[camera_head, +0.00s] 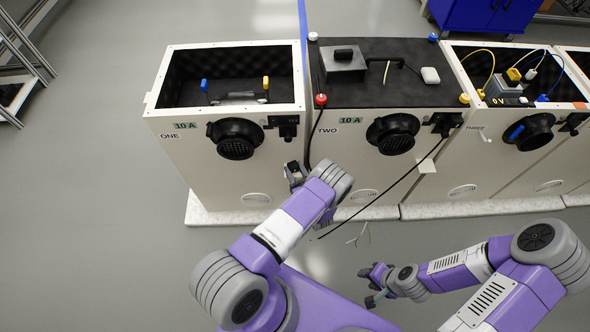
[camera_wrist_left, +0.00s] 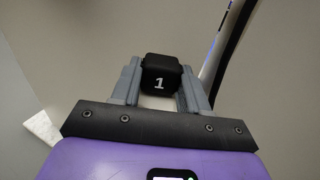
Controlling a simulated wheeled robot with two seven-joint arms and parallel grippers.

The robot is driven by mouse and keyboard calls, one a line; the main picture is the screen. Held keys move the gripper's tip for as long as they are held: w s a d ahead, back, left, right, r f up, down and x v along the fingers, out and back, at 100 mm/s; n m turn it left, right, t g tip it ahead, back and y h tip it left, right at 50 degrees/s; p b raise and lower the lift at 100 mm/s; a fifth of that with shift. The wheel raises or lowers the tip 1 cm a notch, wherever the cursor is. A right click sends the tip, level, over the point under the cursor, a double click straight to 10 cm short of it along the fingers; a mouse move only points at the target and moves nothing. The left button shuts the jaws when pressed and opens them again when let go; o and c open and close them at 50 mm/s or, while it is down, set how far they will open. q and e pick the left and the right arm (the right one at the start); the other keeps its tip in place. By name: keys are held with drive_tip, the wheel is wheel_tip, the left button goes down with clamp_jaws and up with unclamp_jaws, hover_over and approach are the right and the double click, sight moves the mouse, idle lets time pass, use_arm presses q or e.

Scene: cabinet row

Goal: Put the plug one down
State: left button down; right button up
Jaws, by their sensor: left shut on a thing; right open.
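Plug one (camera_wrist_left: 160,78) is a black block marked with a white "1". In the left wrist view it sits between the fingers of my left gripper (camera_wrist_left: 160,90), which is shut on it. In the head view my left gripper (camera_head: 294,174) holds the plug in the air in front of the cabinets, near the gap between cabinet ONE (camera_head: 180,150) and cabinet TWO (camera_head: 340,150). My right gripper (camera_head: 372,284) is open and empty, low in front of the cabinets at the lower right.
Cabinet THREE (camera_head: 480,160) stands to the right with cables on top. A black cable (camera_head: 390,185) hangs across cabinet TWO's front. A pale plinth (camera_head: 380,213) runs along the cabinets' base. The grey floor (camera_head: 100,230) at left is clear.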

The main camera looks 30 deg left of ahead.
use_arm(q)
drive_tip(key=shift+f, duration=0.25)
drive_tip(key=c, duration=0.6)
unclamp_jaws()
drive_tip(key=shift+o, duration=0.2)
drive_tip(key=shift+r, duration=0.1)
drive_tip(key=shift+r, duration=0.3)
drive_tip(key=p+v, duration=0.2)
drive_tip(key=v, duration=1)
drive_tip(key=shift+r+p, duration=0.2)
drive_tip(key=shift+p, duration=0.2)
